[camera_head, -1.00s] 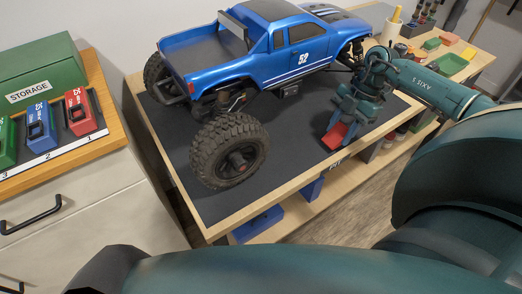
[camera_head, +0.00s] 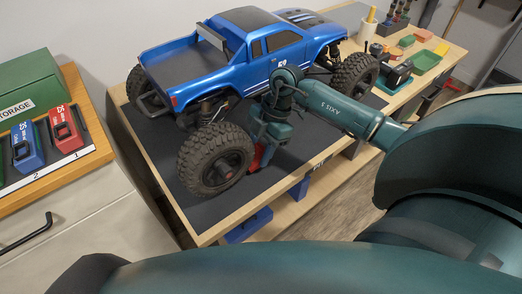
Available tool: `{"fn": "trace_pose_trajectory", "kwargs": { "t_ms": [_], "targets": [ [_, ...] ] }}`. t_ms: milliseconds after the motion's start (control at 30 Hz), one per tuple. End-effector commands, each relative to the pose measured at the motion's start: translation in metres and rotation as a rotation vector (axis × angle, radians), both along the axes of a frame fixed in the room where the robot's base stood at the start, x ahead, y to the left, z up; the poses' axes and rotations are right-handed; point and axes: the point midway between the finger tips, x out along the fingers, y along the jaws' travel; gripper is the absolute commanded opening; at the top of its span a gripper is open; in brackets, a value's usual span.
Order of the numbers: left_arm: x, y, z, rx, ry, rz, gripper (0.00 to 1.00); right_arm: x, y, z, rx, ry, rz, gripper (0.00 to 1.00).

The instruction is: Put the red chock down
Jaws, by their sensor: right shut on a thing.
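The red chock (camera_head: 256,158) shows as a narrow red patch at the tip of my right gripper (camera_head: 264,150), which is shut on it. Much of the chock is hidden by the gripper. It is just right of the near rear wheel (camera_head: 215,159) of the blue truck (camera_head: 232,58), low over the dark mat (camera_head: 298,150). I cannot tell whether it touches the mat or the tyre. My left gripper does not show.
The truck stands on the bench, with its front wheel (camera_head: 354,75) behind my right arm. At left is a wooden shelf with red (camera_head: 65,127) and blue (camera_head: 27,147) batteries and a green storage box (camera_head: 27,88). Bare mat lies between the wheels, near the bench's front edge.

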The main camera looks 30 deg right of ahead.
Motion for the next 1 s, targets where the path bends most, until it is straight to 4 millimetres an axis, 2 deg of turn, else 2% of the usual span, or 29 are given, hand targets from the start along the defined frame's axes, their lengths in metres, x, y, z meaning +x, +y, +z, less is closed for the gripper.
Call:
{"fn": "trace_pose_trajectory", "kwargs": {
  "t_ms": [33,100,433,467,500,700,1000],
  "targets": [
    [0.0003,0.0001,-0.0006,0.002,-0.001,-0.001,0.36,-0.0014,-0.0029,-0.0091,-0.002,0.006,-0.005,0.11],
    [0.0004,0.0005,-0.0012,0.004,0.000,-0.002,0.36,-0.0012,-0.0033,-0.0131,-0.002,0.005,-0.004,0.11],
    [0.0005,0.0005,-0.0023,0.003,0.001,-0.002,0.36,-0.0011,-0.0040,-0.0161,-0.003,0.004,-0.004,0.11],
    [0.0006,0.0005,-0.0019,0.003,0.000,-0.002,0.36,-0.0012,-0.0041,-0.0156,-0.004,0.004,-0.003,0.42],
    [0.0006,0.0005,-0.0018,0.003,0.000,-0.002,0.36,-0.0012,-0.0040,-0.0155,-0.004,0.004,-0.003,0.45],
    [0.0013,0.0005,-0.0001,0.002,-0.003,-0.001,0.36,-0.0013,-0.0041,-0.0156,-0.003,0.004,-0.003,0.61],
    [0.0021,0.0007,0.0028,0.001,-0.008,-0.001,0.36,-0.0008,-0.0052,-0.0117,-0.004,0.002,-0.003,0.61]
  ]
}}
